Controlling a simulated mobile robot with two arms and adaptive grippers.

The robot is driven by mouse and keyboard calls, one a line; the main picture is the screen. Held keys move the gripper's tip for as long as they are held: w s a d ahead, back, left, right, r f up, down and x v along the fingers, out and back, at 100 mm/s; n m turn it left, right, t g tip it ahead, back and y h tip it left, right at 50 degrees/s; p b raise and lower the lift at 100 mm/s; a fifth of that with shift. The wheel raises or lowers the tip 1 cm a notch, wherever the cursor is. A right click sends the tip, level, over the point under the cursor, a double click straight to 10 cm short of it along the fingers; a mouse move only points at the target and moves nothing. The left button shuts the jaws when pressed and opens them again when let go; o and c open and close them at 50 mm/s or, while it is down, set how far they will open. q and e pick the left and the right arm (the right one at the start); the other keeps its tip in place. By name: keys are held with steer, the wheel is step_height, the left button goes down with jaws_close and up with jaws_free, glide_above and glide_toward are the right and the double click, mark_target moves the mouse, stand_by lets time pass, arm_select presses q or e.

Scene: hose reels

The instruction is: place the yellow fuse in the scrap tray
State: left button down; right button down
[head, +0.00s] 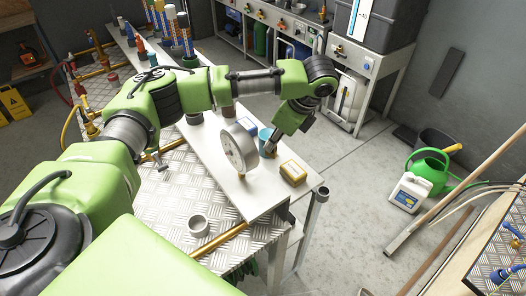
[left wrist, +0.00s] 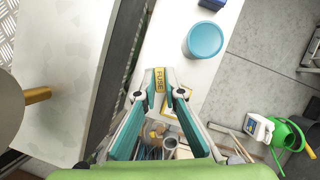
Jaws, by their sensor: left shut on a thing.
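My left gripper (left wrist: 160,84) is shut on the yellow fuse (left wrist: 160,79), whose printed label shows between the fingertips in the left wrist view. In the head view this gripper (head: 271,149) hangs low over the white bench, beside the teal cup (head: 264,136); the fuse cannot be made out there. A cluttered area (left wrist: 166,146) with loose parts shows between the fingers in the left wrist view. I cannot tell whether it is the scrap tray, and no tray is clearly recognizable in the head view. My right gripper is not in view.
A yellow-edged box (head: 293,173) sits near the bench end, right of the gripper. A round gauge (head: 238,150) stands left of it. A grey ring (head: 198,225) and a brass pipe (head: 218,240) lie nearer. A green watering can (head: 430,170) stands on the floor at right.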

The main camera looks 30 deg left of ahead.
arm_select(q)
steer(key=a+f, duration=0.1)
steer(key=f, duration=0.1)
steer(key=w+a+f+p, duration=0.1)
steer(key=a+f, duration=0.1)
steer(key=f, duration=0.1)
steer(key=shift+w+a, duration=0.2)
steer(key=x, duration=0.1)
steer(key=p+x, duration=0.1)
steer(key=x, duration=0.1)
steer(key=shift+d+f, duration=0.1)
steer(key=shift+d, duration=0.25)
steer(key=shift+d+f, duration=0.1)
steer(key=shift+f, duration=0.15)
steer(key=c, duration=2.4)
jaws_free()
steer(key=shift+f, duration=0.1)
steer(key=shift+w, duration=0.1)
